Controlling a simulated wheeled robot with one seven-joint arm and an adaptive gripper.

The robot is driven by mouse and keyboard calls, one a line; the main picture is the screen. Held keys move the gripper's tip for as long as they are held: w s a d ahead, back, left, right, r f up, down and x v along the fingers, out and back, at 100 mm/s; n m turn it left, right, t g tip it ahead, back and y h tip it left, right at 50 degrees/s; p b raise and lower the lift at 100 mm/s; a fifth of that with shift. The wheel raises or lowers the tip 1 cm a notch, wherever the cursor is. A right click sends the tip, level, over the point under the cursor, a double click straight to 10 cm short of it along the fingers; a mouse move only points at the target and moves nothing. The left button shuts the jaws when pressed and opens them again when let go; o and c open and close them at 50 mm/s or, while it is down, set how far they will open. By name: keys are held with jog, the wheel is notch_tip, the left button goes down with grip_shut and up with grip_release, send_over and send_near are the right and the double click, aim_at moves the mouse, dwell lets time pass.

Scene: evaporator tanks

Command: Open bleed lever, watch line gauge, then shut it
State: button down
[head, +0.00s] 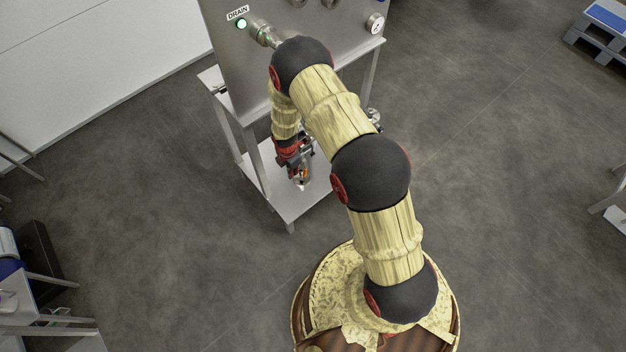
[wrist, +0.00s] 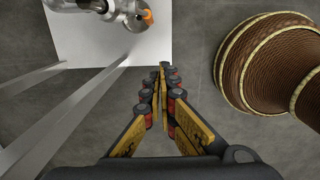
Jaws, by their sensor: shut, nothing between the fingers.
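My gripper (wrist: 163,70) is shut and empty in the wrist view, its fingertips together over grey floor just off the edge of a pale shelf. A metal valve fitting with an orange lever end (wrist: 148,17) shows at the top of the wrist view, ahead and slightly left of the fingertips and apart from them. In the head view my gripper (head: 301,178) hangs low over the stand's shelf, with a small orange patch beside it. The valve body is mostly hidden there by my arm. A round white-faced gauge (head: 376,23) sits on the panel; its reading is too small to tell.
The steel panel (head: 230,50) carries a DRAIN label and a lit green button (head: 241,23). The stand's legs (wrist: 75,115) run down left of my gripper. The lower shelf (head: 290,205) is mostly bare. Open floor (head: 480,160) lies to the right.

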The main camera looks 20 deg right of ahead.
aim_at(305, 169)
jog(key=w+d+f+n+b, duration=0.1)
jog(key=f+b, duration=0.1)
jog(key=f, duration=0.3)
jog(key=w+d+f+n+b, duration=0.1)
jog(key=w+d+f+b, duration=0.1)
jog(key=f, duration=0.4)
jog(key=shift+d, duration=0.15)
jog(key=shift+w, duration=0.1)
jog(key=shift+w+d+f, duration=0.25)
jog(key=shift+d, duration=0.3)
